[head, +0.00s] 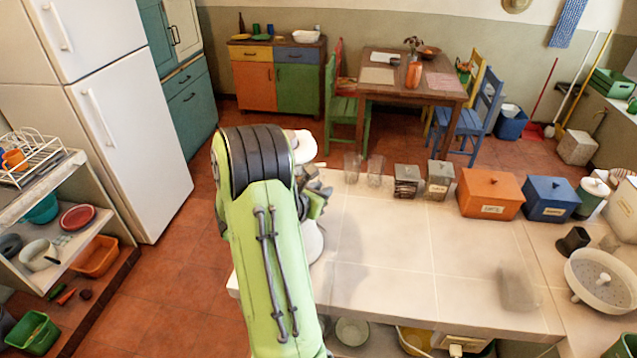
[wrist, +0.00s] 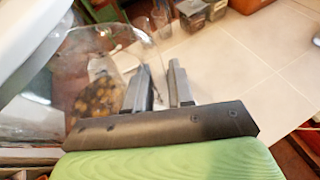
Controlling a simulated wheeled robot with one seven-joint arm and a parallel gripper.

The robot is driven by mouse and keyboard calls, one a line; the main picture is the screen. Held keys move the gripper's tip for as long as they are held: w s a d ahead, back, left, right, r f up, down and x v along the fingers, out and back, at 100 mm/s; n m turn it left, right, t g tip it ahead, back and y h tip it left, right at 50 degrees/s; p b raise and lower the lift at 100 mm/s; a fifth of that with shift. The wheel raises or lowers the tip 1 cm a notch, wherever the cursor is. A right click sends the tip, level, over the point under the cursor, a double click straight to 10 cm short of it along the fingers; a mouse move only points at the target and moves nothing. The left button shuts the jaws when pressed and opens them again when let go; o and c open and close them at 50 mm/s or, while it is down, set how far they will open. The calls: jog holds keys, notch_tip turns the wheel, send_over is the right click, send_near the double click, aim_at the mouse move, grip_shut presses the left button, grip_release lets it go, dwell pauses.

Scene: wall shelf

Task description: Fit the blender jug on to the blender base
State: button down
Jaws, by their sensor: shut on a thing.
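My gripper (wrist: 163,75) is shut on part of a clear jug (wrist: 128,58), which fills the left of the wrist view. The held part between the fingers is hard to make out. In the head view my green arm hides most of the gripper and jug. A white rounded body (wrist: 32,28) is close beside the jug in the wrist view; white parts also show beside my arm in the head view (head: 313,243). I cannot tell whether this is the blender base. Whether the jug touches it cannot be told.
Two clear glasses (head: 375,170), lidded jars (head: 438,182), an orange box (head: 490,193) and a blue box (head: 550,199) line the counter's far edge. A translucent block-like thing (head: 518,287) stands at the front right, near a white colander (head: 603,279). The counter's middle (head: 400,240) is clear.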

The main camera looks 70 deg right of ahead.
jog(key=shift+f, duration=0.85)
jog(key=c, duration=1)
grip_release()
jog(key=shift+a+f, duration=0.1)
